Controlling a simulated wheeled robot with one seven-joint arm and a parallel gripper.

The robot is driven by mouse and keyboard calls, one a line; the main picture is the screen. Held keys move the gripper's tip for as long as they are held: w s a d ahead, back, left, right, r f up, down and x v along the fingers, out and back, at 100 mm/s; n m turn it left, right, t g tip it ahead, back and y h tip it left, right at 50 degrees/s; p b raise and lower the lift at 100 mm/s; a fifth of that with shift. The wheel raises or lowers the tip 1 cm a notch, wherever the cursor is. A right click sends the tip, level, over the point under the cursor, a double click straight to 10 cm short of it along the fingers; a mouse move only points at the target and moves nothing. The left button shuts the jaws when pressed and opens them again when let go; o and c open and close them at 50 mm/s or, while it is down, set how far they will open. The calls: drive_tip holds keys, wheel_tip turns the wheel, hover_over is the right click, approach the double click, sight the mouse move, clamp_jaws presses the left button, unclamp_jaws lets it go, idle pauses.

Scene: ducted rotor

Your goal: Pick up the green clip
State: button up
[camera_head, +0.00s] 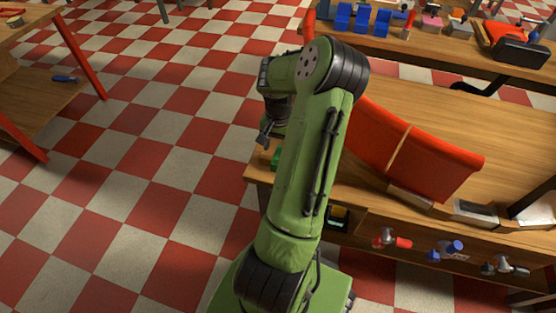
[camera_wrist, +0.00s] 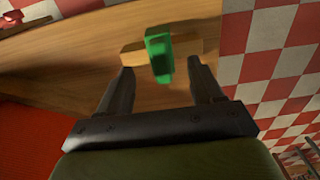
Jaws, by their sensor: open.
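The green clip (camera_wrist: 158,55) is in the wrist view, on or against a small tan wooden block (camera_wrist: 187,46) on the wooden table. My gripper (camera_wrist: 160,72) is open, with one finger to each side of the clip in the picture. I cannot tell how far the fingertips are above or short of it. In the head view a small green piece (camera_head: 276,158) shows at the table's left edge, mostly hidden by my arm. My gripper (camera_head: 264,138) is just above it there.
The table (camera_head: 440,115) holds a large red curved panel (camera_head: 420,150) right of my arm. Tools lie on a shelf below, including a red-handled one (camera_head: 392,241). Another bench (camera_head: 400,48) stands behind with blue parts (camera_head: 360,20). The checkered floor (camera_head: 150,180) at left is free.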

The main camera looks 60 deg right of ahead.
wheel_tip(320, 180, down, 4)
drive_tip(key=shift+d+f+b, duration=0.1)
drive_tip(key=shift+b, duration=0.5)
drive_tip(key=c, duration=1.1)
wheel_tip(320, 180, up, 11)
drive_tip(key=p, duration=0.4)
drive_tip(key=shift+w+f, duration=0.1)
drive_tip(key=shift+f, duration=0.05)
wheel_tip(320, 180, up, 5)
drive_tip(key=p, duration=0.4)
hover_over(279, 152)
drive_tip(key=shift+w+f, duration=0.15)
drive_tip(key=shift+f, duration=0.05)
drive_tip(key=shift+w, duration=0.1)
